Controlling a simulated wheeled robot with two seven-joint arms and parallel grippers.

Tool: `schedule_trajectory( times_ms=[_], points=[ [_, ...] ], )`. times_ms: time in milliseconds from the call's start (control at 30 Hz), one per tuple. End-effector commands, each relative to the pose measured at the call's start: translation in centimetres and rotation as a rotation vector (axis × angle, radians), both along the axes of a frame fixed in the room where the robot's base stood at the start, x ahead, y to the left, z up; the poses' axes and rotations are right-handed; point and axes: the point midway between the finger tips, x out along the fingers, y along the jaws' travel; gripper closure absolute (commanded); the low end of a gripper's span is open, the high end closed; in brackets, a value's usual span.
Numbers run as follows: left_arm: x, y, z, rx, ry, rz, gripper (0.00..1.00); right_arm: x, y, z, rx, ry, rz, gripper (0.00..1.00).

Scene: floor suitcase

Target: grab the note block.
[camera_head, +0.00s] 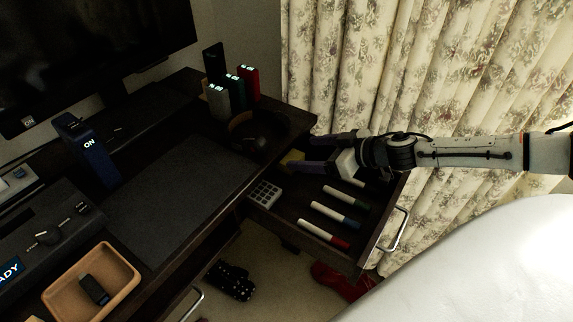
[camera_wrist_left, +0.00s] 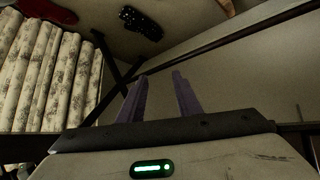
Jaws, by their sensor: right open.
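The note block (camera_head: 291,160) appears to be the small yellow block at the back left of the open drawer (camera_head: 372,246). My right gripper (camera_head: 308,155) comes in from the right above the drawer. Its purple fingers are apart and point left toward the yellow block. The fingertips are close to the block, and I cannot tell whether they touch it. My left gripper (camera_wrist_left: 160,85) shows in the left wrist view with its two purple fingers apart and nothing between them. The yellow block does not show there.
Several markers (camera_head: 335,215) and a keypad-like white item (camera_head: 265,193) lie in the drawer. Headphones (camera_head: 258,131) and several upright coloured items (camera_head: 235,92) stand on the desk near its corner. A floral curtain (camera_head: 440,70) hangs behind. Shoes (camera_head: 340,281) lie on the floor below.

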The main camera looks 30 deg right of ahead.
Motion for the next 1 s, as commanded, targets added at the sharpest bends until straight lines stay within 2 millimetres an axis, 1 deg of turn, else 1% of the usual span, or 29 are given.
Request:
schedule_trajectory(
  times_ms=[33, 67, 133, 467, 667, 700, 800, 1000],
  points=[
    [0.0, 0.0, -0.8, -0.001, -0.001, -0.001, 0.69, -0.1, 0.1, -1.5, 0.003, 0.003, -0.001, 0.23],
    [0.0, 0.0, -1.0, -0.001, -0.001, -0.001, 0.69, -0.1, 0.0, -1.9, 0.002, 0.002, -0.001, 0.23],
    [0.0, 0.0, -0.3, -0.001, 0.000, -0.001, 0.69, 0.6, 0.2, -1.4, 0.004, -0.003, -0.002, 0.23],
    [0.0, 0.0, 0.1, 0.001, 0.000, -0.001, 0.69, 2.0, 0.9, -2.3, 0.003, -0.001, 0.000, 0.23],
    [0.0, 0.0, 0.1, 0.000, -0.001, -0.001, 0.69, 4.5, 2.0, -3.7, 0.004, -0.004, 0.001, 0.23],
    [0.0, 0.0, -0.1, 0.000, -0.001, -0.001, 0.69, 4.9, 2.1, -4.2, 0.002, -0.002, 0.000, 0.23],
    [0.0, 0.0, -0.2, 0.001, 0.000, -0.001, 0.69, 5.8, 2.4, -4.7, 0.002, -0.001, -0.001, 0.23],
    [0.0, 0.0, -0.2, 0.000, 0.000, 0.000, 0.69, 6.1, 2.5, -4.9, 0.001, 0.000, 0.000, 0.23]
  ],
)
